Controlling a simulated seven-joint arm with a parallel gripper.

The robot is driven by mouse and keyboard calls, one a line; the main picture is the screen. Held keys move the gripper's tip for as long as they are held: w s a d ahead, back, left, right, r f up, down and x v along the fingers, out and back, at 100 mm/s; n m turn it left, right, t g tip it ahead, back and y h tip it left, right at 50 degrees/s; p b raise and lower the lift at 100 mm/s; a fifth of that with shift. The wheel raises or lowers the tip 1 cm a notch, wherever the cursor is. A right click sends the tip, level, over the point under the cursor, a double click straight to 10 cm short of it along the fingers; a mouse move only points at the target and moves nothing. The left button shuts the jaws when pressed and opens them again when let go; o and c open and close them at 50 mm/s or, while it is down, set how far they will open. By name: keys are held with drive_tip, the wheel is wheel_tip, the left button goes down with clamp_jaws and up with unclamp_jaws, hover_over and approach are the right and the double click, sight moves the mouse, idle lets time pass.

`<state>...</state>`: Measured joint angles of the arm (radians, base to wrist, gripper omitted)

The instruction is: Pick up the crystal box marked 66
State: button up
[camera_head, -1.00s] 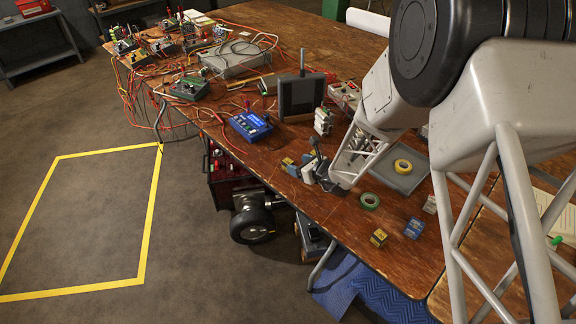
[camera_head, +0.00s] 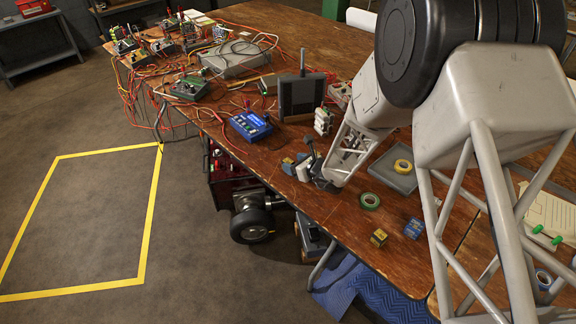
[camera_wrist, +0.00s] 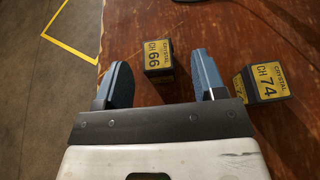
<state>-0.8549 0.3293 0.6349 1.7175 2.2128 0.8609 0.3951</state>
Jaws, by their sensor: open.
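The crystal box marked 66 (camera_wrist: 158,55), with a yellow label and dark sides, stands on the wooden table in the wrist view. My gripper (camera_wrist: 160,62) is open and empty, its blue-grey fingers spread left and right of that box in the picture. I cannot tell the height gap, and no contact shows. A second crystal box marked 74 (camera_wrist: 264,83) stands right of the right finger. In the head view my gripper (camera_head: 304,160) is low over the table near its front edge.
A grey tray (camera_head: 392,174) with yellow tape is behind. A blue device (camera_head: 250,126) and a dark screen (camera_head: 302,96) stand farther back. The table edge is close.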

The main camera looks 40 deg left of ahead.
sight(285, 159)
drive_tip(key=shift+x, duration=2.6)
drive_tip(key=shift+s+r, duration=0.1)
drive_tip(key=shift+s, duration=0.05)
drive_tip(key=c, duration=1)
drive_tip(key=shift+r, duration=0.1)
drive_tip(key=shift+r, duration=1.75)
drive_tip(key=s+d, duration=0.3)
drive_tip(key=d, duration=0.1)
drive_tip(key=s+d+r, duration=0.1)
drive_tip(key=s+d, duration=0.1)
drive_tip(key=d, duration=0.3)
drive_tip(key=s+d, duration=0.3)
drive_tip(key=d, duration=0.1)
drive_tip(key=shift+s+d+r, duration=0.15)
drive_tip(key=shift+s+d, duration=0.05)
drive_tip(key=shift+s, duration=0.15)
